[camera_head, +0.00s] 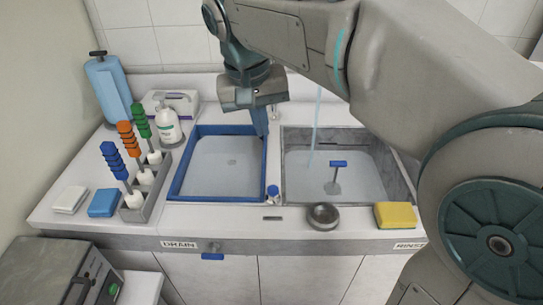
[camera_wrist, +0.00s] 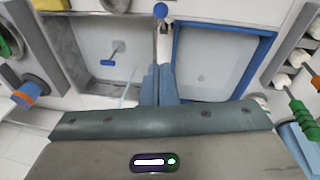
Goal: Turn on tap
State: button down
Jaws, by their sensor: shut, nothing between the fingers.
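My gripper (camera_head: 263,132) is shut and empty, pointing down over the divider between the two basins, beside the blue-rimmed left basin's back right corner. In the wrist view its fingers (camera_wrist: 159,84) are together. A small pale metal piece (camera_head: 274,111), perhaps part of the tap, shows just right of the fingers; most of the tap is hidden behind my gripper and arm. A thin stream of water (camera_head: 315,128) falls into the right basin (camera_head: 385,185); it also shows in the wrist view (camera_wrist: 129,85). I cannot tell whether the fingers touch the tap.
A blue-handled stopper (camera_head: 338,164) stands in the right basin. A small blue-topped item (camera_head: 273,193) is on the front divider. A metal bowl (camera_head: 323,216) and yellow sponge (camera_head: 396,215) lie in front. A brush rack (camera_head: 147,190) and soap bottle (camera_head: 168,126) stand left of the left basin (camera_head: 186,150).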

send_near(273, 190)
jog(key=w+f, duration=0.4)
jog(key=f, duration=0.1)
jog(key=shift+s+d+f, duration=0.15)
jog(key=shift+f, duration=0.2)
jog(key=shift+s+d+f, duration=0.15)
jog(key=shift+f, duration=0.25)
jog(key=shift+a+f, duration=0.1)
